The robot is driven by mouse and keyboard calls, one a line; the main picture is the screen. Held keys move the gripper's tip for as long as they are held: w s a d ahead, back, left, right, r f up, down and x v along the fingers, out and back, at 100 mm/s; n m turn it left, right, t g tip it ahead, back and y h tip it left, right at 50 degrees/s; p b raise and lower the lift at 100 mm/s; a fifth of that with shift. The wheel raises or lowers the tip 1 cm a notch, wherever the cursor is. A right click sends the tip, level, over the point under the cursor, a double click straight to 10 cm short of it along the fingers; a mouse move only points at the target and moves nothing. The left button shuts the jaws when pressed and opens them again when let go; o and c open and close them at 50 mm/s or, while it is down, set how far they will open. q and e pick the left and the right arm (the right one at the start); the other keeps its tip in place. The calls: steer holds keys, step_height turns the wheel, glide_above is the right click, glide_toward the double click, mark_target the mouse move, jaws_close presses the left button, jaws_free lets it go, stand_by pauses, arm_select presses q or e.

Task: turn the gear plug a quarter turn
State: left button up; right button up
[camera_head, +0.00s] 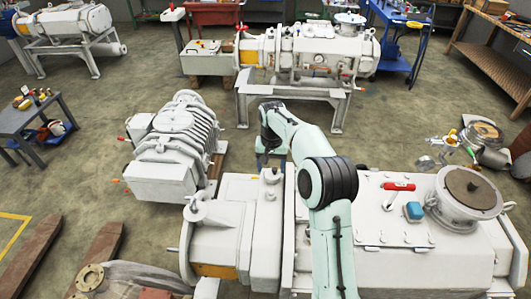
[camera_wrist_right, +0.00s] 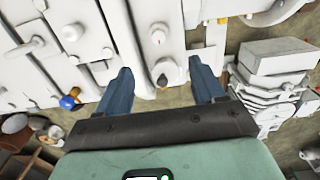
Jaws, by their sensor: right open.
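A round grey plug with a dark face, which looks like the gear plug (camera_wrist_right: 163,74), sits on the pale machine housing in the right wrist view. My right gripper (camera_wrist_right: 160,64) is open, with its two blue fingers apart on either side of the plug in that view. I see no finger touching it, and the gap in depth is hard to judge. In the head view my right gripper (camera_head: 270,153) points down near the far edge of the white pump in front, above its gear end. My left gripper is out of view.
The front pump (camera_head: 372,262) carries a red-handled tool (camera_head: 399,186), a blue item (camera_head: 413,211) and a round flange (camera_head: 470,190). A ribbed pump (camera_head: 176,150) stands to the left, and another pump (camera_head: 310,50) stands on a frame behind. Floor shows between them.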

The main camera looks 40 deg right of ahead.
mark_target(271, 191)
steer(key=f, duration=1.3)
steer(key=shift+s, duration=0.25)
steer(key=shift+a, duration=0.1)
steer(key=c, duration=1)
steer(key=o, duration=1)
step_height(271, 191, up, 13)
steer(key=shift+r, duration=0.15)
